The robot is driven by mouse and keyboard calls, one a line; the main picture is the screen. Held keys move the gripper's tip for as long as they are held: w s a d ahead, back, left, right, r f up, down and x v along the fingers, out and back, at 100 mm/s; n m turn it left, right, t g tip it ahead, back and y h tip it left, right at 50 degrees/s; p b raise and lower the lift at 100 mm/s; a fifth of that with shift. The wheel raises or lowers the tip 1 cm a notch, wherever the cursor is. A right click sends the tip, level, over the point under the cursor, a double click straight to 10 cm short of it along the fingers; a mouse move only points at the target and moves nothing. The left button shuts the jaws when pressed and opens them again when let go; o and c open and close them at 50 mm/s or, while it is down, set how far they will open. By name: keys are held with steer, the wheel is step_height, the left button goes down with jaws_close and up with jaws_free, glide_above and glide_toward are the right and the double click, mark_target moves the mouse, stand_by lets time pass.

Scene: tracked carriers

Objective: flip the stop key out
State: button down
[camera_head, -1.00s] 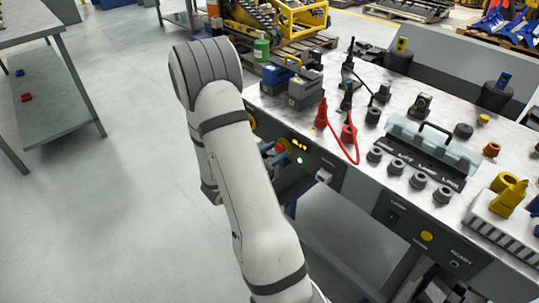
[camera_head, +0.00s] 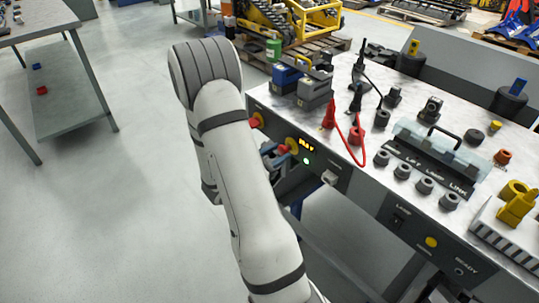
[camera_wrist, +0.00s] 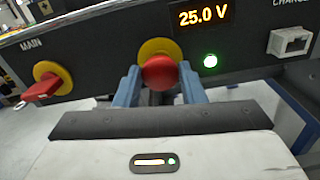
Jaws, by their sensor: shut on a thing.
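The red stop key (camera_wrist: 160,73) is a round red head on a yellow collar (camera_wrist: 157,47) on the dark front panel of the bench. In the head view the stop key (camera_head: 285,148) shows beside my arm. My gripper (camera_wrist: 160,88) has its blue fingers on either side of the red head, below the collar, and is shut on it. The inner contact is partly hidden behind the head. In the head view my gripper (camera_head: 275,157) is mostly covered by my arm.
A red MAIN switch (camera_wrist: 46,87) on a yellow collar is left of the stop key. A 25.0 V display (camera_wrist: 204,15), a lit green lamp (camera_wrist: 210,61) and a grey socket (camera_wrist: 290,42) are to the right. The bench top (camera_head: 335,135) carries several plugs and batteries.

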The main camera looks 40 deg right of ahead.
steer(key=shift+s+a+f, duration=0.1)
steer(key=shift+a+f, duration=0.05)
steer(key=c, duration=0.9)
jaws_free()
steer(key=shift+a, duration=0.1)
steer(key=a, duration=0.7)
steer(key=shift+a+p, duration=0.3)
steer(key=shift+p, duration=0.05)
